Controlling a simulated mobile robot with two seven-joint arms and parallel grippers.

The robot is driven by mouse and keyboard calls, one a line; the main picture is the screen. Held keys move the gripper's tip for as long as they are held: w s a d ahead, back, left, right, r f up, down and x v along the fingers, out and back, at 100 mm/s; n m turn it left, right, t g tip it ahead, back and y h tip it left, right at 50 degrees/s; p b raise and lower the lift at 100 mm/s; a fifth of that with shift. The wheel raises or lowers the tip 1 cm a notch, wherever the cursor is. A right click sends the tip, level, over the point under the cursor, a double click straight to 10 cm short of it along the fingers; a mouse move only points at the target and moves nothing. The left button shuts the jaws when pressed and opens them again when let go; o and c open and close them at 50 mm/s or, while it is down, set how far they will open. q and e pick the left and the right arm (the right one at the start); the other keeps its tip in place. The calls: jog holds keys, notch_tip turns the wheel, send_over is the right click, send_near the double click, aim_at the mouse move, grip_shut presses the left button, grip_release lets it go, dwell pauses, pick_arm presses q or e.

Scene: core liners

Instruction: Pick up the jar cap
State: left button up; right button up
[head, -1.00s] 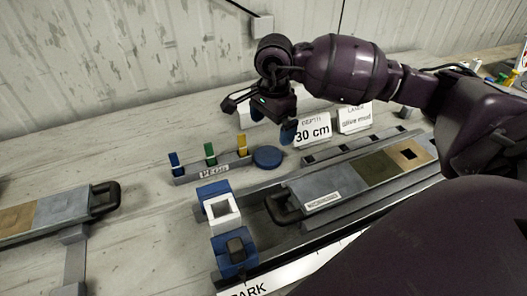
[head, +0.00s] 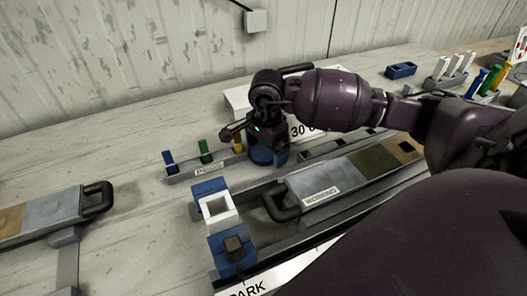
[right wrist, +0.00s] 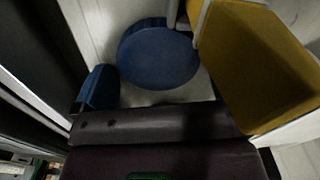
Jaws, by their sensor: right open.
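The jar cap looks to be the round blue disc, lying flat on the bench beside the peg rack. In the head view the cap (head: 261,156) is partly hidden by my right gripper (head: 267,147), which is right over or beside it; the exact gap is unclear. In the right wrist view the cap (right wrist: 158,54) shows at the top middle, with a blue fingertip (right wrist: 97,88) at its lower left. My right gripper is open and holds nothing. My left gripper is out of view.
The peg rack (head: 208,171) holds blue, green and yellow pegs close left of the gripper. A large yellow block (right wrist: 258,65), seemingly the yellow peg, fills the wrist view's right.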

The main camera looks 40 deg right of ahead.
jog(key=shift+c, duration=0.2)
jog(key=c, duration=0.9)
jog(key=shift+o, duration=0.2)
